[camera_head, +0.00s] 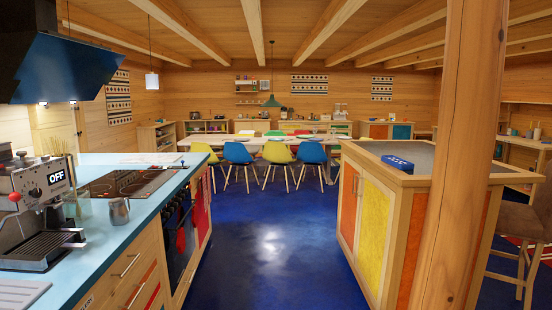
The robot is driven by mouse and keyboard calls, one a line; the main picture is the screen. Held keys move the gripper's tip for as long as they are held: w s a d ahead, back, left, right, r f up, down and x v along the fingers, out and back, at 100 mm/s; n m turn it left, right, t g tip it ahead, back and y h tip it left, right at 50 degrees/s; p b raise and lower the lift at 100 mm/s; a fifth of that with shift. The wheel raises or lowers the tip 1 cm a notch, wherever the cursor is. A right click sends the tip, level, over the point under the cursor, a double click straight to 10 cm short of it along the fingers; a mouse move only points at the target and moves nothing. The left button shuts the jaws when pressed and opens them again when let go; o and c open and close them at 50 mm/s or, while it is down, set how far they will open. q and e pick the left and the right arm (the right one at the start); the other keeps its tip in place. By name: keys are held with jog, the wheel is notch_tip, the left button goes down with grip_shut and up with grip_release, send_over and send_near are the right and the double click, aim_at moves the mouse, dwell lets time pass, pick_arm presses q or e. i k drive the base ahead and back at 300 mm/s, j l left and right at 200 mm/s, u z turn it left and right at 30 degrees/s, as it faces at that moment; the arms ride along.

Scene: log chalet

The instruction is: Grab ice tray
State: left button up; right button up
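A small dark-blue block-shaped item (398,163) with pale marks along it lies on the grey top of the right-hand cabinet island (430,165), near its front edge and left of the wooden post. It looks like the ice tray, but it is too small to be certain. Nothing touches it from above. Neither of my grippers shows in the head view, so their state is hidden.
A thick wooden post (466,150) stands in front of the island. A blue counter (120,210) with a coffee machine (38,210), metal jug (119,211) and hob (130,183) runs along the left. The blue floor (268,250) between is clear; a dining table with chairs (238,153) stands beyond.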

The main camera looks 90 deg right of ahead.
aim_at(395, 161)
jog(key=z, duration=3.6)
jog(key=i+j+u, duration=0.15)
jog(key=i, duration=0.15)
jog(key=i+j+u, duration=0.25)
jog(key=i+u, duration=0.25)
jog(key=i, duration=1.65)
